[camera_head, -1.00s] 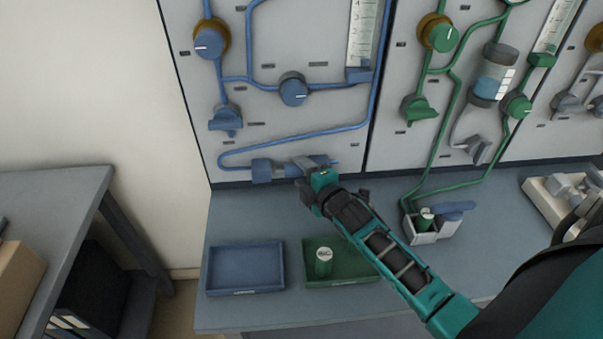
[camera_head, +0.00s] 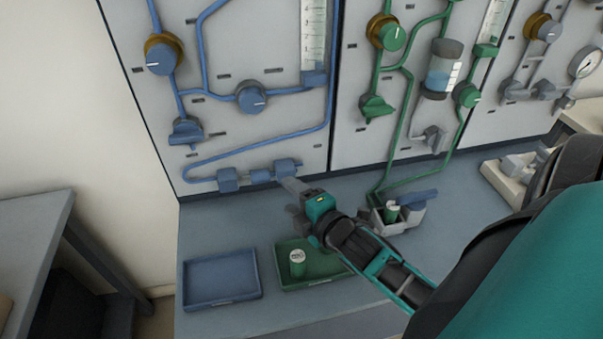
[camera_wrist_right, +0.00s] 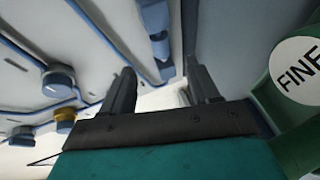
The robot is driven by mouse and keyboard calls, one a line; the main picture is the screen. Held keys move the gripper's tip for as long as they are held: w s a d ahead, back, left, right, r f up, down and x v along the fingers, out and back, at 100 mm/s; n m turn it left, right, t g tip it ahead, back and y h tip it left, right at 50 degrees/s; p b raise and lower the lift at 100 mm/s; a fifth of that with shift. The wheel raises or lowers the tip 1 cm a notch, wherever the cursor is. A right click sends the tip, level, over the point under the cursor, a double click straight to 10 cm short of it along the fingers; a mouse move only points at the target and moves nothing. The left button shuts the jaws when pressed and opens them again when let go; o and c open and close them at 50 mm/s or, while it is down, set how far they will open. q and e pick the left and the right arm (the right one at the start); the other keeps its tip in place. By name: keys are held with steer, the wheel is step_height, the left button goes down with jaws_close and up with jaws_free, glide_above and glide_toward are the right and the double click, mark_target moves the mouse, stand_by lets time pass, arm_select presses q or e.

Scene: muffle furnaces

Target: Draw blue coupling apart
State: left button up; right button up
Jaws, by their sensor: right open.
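The blue coupling (camera_head: 260,176) lies along the foot of the left panel in the head view, in line with the blue pipe. It has a left block (camera_head: 228,180), a middle piece and a right block (camera_head: 287,168). I cannot tell whether its parts are joined. My right gripper (camera_head: 293,198) is just below and right of the right block, over the bench. In the right wrist view my right gripper (camera_wrist_right: 160,88) has its fingers spread with nothing between them. My left gripper is not in view.
A blue tray (camera_head: 187,302) stands empty on the bench. Beside it, a green tray (camera_head: 322,283) holds a green canister (camera_head: 297,262), close under my right gripper. A grey holder (camera_head: 387,226) with a green canister stands to the right. A grey side table (camera_head: 30,225) is at left.

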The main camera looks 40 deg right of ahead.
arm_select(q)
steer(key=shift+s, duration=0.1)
arm_select(e)
steer(key=shift+v, duration=1.4)
